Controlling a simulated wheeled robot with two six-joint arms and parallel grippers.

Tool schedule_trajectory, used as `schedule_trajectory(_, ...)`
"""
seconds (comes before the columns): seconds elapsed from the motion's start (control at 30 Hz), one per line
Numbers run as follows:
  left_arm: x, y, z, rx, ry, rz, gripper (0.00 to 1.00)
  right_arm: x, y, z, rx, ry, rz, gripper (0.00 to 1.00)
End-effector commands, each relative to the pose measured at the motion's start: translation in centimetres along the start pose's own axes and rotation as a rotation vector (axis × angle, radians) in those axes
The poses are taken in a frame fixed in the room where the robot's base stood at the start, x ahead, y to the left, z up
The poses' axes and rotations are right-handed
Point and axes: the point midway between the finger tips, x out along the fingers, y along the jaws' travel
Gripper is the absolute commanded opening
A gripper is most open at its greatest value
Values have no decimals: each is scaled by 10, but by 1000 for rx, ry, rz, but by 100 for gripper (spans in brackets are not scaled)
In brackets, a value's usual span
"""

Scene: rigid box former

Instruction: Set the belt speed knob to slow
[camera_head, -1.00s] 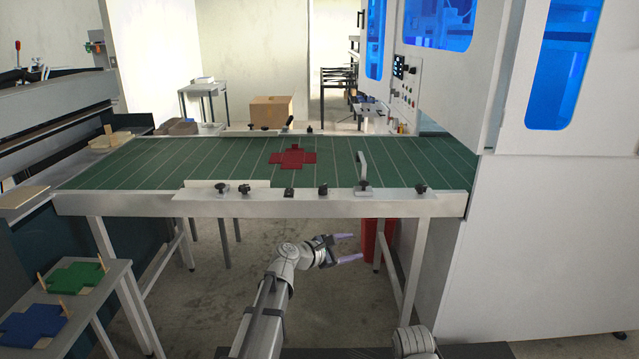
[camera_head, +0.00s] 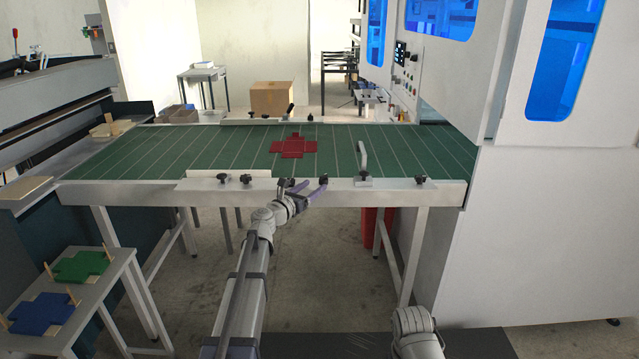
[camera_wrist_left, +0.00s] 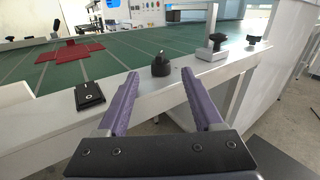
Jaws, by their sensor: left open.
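The belt speed knob (camera_wrist_left: 161,66) is a black round dial with a small pale mark on top, on the table's front rail; in the head view it is a small dark shape (camera_head: 323,180). My left gripper (camera_wrist_left: 160,74) is open with its purple fingers pointing at the knob, which appears between the fingertips, a little beyond them. In the head view this gripper (camera_head: 309,184) is at the rail, just left of the knob. I cannot tell the knob's setting. My right gripper is not in view.
A black rocker switch (camera_wrist_left: 89,95) sits left of the knob on the rail. An upright lever bracket (camera_head: 364,172) and another black knob (camera_head: 421,179) stand to the right. A red cross-shaped blank (camera_head: 293,147) lies on the green belt (camera_head: 215,150). A white machine (camera_head: 550,210) bounds the right.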

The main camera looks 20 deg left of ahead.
Motion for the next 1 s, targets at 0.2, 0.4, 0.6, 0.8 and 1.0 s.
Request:
schedule_trajectory(0.2,37,1,0,1,0,-1,68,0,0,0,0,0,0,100)
schedule_trajectory(0.4,45,0,0,1,0,1,68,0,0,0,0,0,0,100)
schedule_trajectory(0.6,44,0,0,1,0,1,63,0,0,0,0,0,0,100)
schedule_trajectory(0.8,44,0,0,1,0,1,41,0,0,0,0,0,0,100)
schedule_trajectory(1.0,44,0,0,1,0,1,18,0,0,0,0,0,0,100)
